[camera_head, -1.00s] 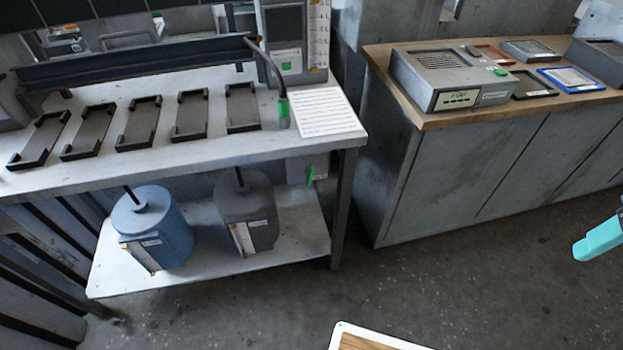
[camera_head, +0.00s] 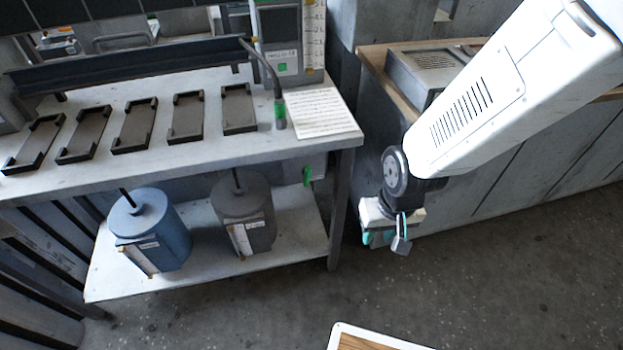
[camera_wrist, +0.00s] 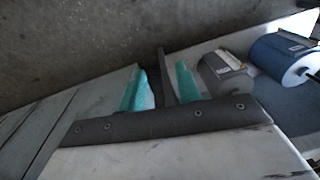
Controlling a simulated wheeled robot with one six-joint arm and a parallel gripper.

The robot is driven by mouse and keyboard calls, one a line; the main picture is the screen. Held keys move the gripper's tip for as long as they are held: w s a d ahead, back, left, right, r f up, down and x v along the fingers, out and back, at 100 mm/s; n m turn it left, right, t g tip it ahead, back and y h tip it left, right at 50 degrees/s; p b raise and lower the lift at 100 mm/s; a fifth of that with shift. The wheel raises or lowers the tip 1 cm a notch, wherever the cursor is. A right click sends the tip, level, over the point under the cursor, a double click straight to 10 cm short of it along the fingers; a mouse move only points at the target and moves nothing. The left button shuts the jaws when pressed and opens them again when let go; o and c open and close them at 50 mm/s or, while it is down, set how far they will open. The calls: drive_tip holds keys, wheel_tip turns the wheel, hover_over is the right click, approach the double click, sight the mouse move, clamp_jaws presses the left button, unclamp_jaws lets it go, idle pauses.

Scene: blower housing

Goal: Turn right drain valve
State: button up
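A small green handle (camera_head: 307,176), which looks like the right drain valve, hangs under the right end of the bench, beside its front right leg. Its exact shape is too small to tell. My gripper (camera_head: 383,238) is to the right of and below it in the head view, apart from it, beyond the bench leg. In the wrist view my gripper (camera_wrist: 160,84) shows two teal fingers spread apart, with nothing held between them. The dark bench leg (camera_wrist: 166,72) shows in the gap behind them. I cannot make out the green handle in the wrist view.
A grey canister (camera_head: 243,213) and a blue canister (camera_head: 152,232) stand on the lower shelf (camera_head: 290,262). The bench leg (camera_head: 340,205) is between the shelf and my gripper. A grey cabinet (camera_head: 560,185) stands to the right.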

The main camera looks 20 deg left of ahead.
drive_tip(key=w+a+f+t+y, duration=0.2)
drive_tip(key=a+f+t, duration=0.2)
drive_tip(key=a+f, duration=0.8)
drive_tip(key=m+t+y, duration=0.1)
drive_tip(key=t+y, duration=0.5)
drive_tip(key=t, duration=0.5)
approach(308, 178)
drive_tip(key=w, duration=0.2)
drive_tip(key=shift+y, duration=0.3)
drive_tip(key=x, duration=0.7)
drive_tip(key=shift+w+a+f, duration=0.1)
drive_tip(key=shift+a+f, duration=0.05)
drive_tip(key=shift+a, duration=0.35)
clamp_jaws()
